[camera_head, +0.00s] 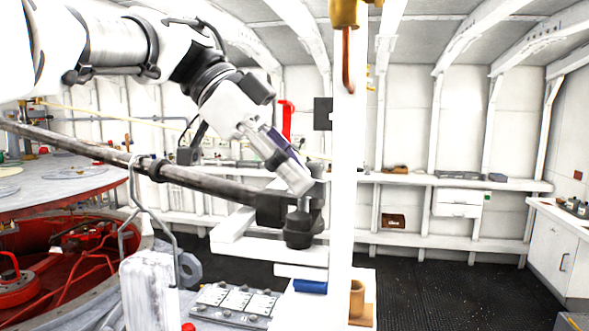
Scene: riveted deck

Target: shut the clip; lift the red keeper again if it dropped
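The red keeper (287,119) stands upright as a narrow red piece with a bent top, left of the white post and just behind my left wrist. My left gripper (298,182) points down and right, its tip close above dark block-like parts (300,222) beside the post. These may belong to the clip, but I cannot tell whether it is open or shut. The gripper's fingers overlap from this side, so their opening and any contact are unclear. A long dark bar (200,181) slopes from the left down to these parts. My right gripper is not in view.
The white post (345,190) stands right of my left gripper, with a black square plate (323,114) on its side. A copper pipe (347,62) hangs in front of it. A grey panel (235,303) and red machinery (60,265) lie below left. Dark floor (450,293) is clear at right.

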